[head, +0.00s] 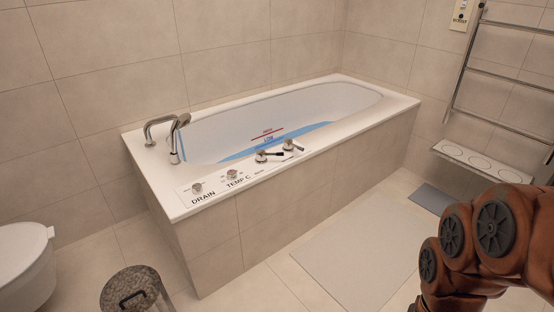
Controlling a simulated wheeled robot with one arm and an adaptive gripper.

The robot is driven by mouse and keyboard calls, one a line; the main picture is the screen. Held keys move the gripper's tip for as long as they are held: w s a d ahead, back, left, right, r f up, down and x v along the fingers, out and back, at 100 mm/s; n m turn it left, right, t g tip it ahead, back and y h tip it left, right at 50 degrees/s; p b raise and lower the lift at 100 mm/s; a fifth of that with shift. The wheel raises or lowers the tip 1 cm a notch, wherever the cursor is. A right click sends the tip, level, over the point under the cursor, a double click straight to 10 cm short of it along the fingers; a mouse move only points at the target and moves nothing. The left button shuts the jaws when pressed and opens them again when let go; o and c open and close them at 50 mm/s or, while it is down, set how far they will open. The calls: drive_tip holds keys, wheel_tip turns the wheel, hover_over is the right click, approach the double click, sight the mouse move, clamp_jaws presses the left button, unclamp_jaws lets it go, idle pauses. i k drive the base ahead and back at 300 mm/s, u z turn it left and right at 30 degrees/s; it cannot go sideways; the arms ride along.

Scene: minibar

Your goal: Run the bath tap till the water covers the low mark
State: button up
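The white bathtub (152,182) is set in a tiled surround. Pale blue water (240,154) shows low inside it. A curved metal spout (157,122) stands at the left end; I cannot tell if water flows. On the near rim are a DRAIN knob (197,188), a TEMP C knob (232,174) and two dark-levered tap handles (263,156) (290,145). My gripper is out of view; only my arm shows, lower right.
A hand shower (180,124) stands beside the spout. A bin (133,290) and a white toilet (24,262) are at the lower left. A pale mat (350,252) lies before the tub. A towel rail (500,74) and a low shelf (482,160) are at right.

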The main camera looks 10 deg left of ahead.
sight(261, 154)
drive_tip(key=z, duration=0.9)
drive_tip(key=i, duration=0.95)
drive_tip(key=u, duration=2.7)
drive_tip(key=i, duration=0.5)
drive_tip(key=z, duration=0.1)
